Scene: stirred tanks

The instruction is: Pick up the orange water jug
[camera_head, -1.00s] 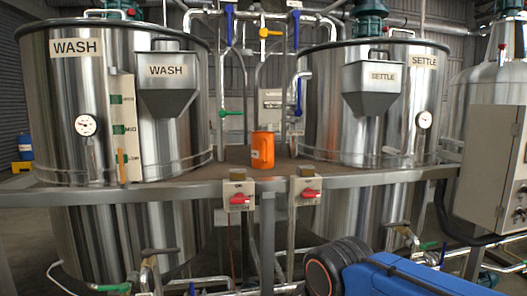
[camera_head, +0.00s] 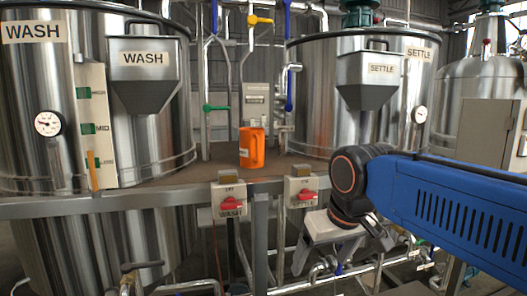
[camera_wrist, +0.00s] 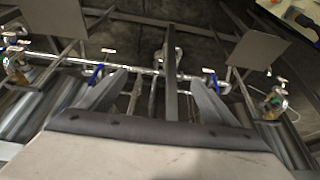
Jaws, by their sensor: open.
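The orange water jug (camera_head: 252,148) stands upright on the platform between the WASH and SETTLE tanks in the head view. Its handle side faces right. My gripper (camera_wrist: 155,95) shows in the wrist view with its two fingers spread apart and nothing between them. It points down toward pipework and the floor, and the jug is not in that view. The gripper is apart from the jug.
The WASH tank (camera_head: 150,140) stands left and the SETTLE tank (camera_head: 330,110) right. A metal rail (camera_head: 130,205) with two red-handled switch boxes (camera_head: 229,203) runs in front of the platform. Pipes with blue, yellow and green handles rise behind the jug. Pipework (camera_wrist: 140,71) lies below my gripper.

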